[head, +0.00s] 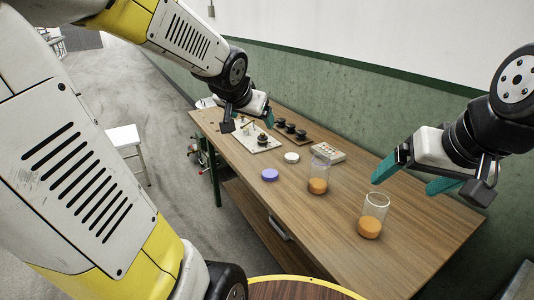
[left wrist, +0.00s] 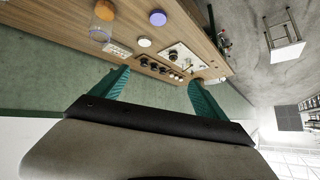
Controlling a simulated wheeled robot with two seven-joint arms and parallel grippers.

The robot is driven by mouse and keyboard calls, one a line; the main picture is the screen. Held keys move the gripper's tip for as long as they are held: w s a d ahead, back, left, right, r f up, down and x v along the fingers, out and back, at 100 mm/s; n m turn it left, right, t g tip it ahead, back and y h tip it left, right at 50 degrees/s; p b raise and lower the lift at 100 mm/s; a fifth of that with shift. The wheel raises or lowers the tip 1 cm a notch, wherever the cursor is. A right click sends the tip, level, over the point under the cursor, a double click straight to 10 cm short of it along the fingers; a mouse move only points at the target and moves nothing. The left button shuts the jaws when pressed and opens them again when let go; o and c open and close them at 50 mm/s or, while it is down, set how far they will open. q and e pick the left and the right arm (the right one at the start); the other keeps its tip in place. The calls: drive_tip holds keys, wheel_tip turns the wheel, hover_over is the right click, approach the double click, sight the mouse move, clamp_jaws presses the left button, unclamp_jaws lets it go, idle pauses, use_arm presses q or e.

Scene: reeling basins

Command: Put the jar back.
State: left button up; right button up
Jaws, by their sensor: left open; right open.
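One jar (head: 318,185) is near the middle, and the other jar (head: 372,222) is closer to the front right. In the left wrist view one jar (left wrist: 101,24) shows at the top left. My left gripper (head: 250,116) is open over the far part of the table, near the white board; its two green fingers also show in the left wrist view (left wrist: 160,92). My right gripper (head: 408,179) is open and empty, above and right of the front jar, apart from it.
A purple lid (head: 270,175) and a white lid (head: 291,157) lie on the wooden table (head: 300,225). A white tray (head: 328,152), a rack of black knobs (head: 291,130) and a white board (head: 254,141) with small parts stand towards the wall. A white stool (head: 125,138) stands left.

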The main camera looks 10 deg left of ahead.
use_arm(q)
drive_tip(key=s+d+g+h, duration=0.1)
drive_tip(key=s+d, duration=0.2)
drive_tip(key=s, duration=0.6)
drive_tip(key=s+d+f+n+g+h, duration=0.1)
drive_tip(key=s+d+g, duration=0.1)
drive_tip(key=s, duration=0.7)
drive_tip(key=shift+d+n+h, duration=0.3)
drive_tip(key=shift+d, duration=0.3)
